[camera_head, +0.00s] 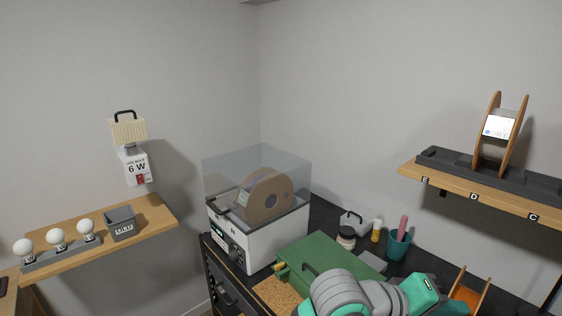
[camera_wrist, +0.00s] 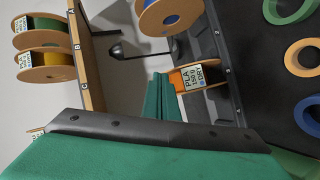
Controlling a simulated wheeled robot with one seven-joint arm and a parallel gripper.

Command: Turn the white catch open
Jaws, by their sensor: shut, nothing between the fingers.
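My gripper (camera_wrist: 165,98) shows in the wrist view as teal fingers shut together, with nothing held. In that view the fingers overlap the left edge of an orange spool with a "PLA DRY" label (camera_wrist: 192,77); I cannot tell whether they touch. In the head view my arm crosses the bottom and I cannot make out the fingertips. A white box (camera_head: 262,237) with a clear lid (camera_head: 290,165) and a brown spool (camera_head: 268,195) inside stands on the dark bench, left of my arm. I cannot pick out the white catch for certain in either view.
A green box (camera_head: 322,252) lies close to my arm. A teal cup (camera_head: 398,246) and small containers stand behind it. A shelf with a spool (camera_head: 497,135) hangs at right. A wooden shelf (camera_head: 155,222) with bulbs and a grey bin (camera_head: 121,222) is at left.

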